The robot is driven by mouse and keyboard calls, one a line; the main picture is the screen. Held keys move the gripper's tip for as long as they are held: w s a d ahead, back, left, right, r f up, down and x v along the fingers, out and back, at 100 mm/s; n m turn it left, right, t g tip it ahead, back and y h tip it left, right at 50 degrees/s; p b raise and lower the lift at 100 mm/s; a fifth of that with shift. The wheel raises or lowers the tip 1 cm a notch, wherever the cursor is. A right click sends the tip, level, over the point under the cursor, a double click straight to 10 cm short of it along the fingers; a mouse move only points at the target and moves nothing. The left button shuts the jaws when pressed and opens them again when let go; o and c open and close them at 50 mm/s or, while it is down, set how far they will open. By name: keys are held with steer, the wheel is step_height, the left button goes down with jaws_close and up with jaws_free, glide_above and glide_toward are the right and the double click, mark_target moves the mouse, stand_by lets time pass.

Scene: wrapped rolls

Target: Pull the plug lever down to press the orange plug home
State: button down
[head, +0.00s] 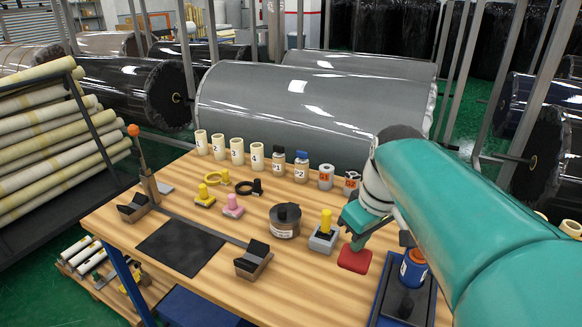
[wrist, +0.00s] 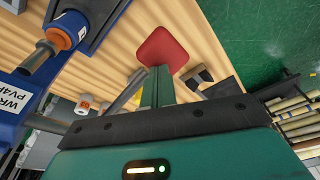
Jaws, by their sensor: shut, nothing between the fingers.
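A lever with an orange knob (head: 133,130) stands nearly upright at the left end of the wooden table, beside a brown block with a black top. My gripper (head: 357,243) is far to its right, shut and empty, with its fingertips pointing down just over a red pad. In the wrist view, the fingers (wrist: 160,74) are together, in front of the red pad (wrist: 163,47); whether they touch it I cannot tell. An orange collar with a grey cylinder (wrist: 62,37) shows at upper left in the wrist view. I cannot pick out the orange plug with certainty.
A blue stand (head: 378,305) holding a blue labelled piece (head: 413,270) is at the front right. A yellow-topped grey block (head: 324,238) is close left of my gripper. Numbered cylinders (head: 237,151) line the back. A dark mat (head: 180,247) lies flat at front left.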

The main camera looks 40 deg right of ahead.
steer(key=shift+f, duration=0.35)
steer(key=w+v, duration=0.2)
steer(key=v, duration=0.8)
steer(key=w+r+v, duration=0.1)
steer(key=w+v, duration=0.1)
steer(key=v, duration=0.7)
steer(key=shift+d+r, duration=0.15)
steer(key=shift+r, duration=0.15)
stand_by(1.0)
stand_by(0.4)
steer(key=w+a+f+t, duration=0.1)
steer(key=w+a+f, duration=0.2)
steer(key=a+f, duration=0.8)
steer(key=w+a+f+n+t, duration=0.1)
steer(key=w+a+f, duration=0.3)
steer(key=a+f, duration=0.7)
steer(key=a+t, duration=0.1)
steer(key=a, duration=0.1)
steer(key=shift+a, duration=0.35)
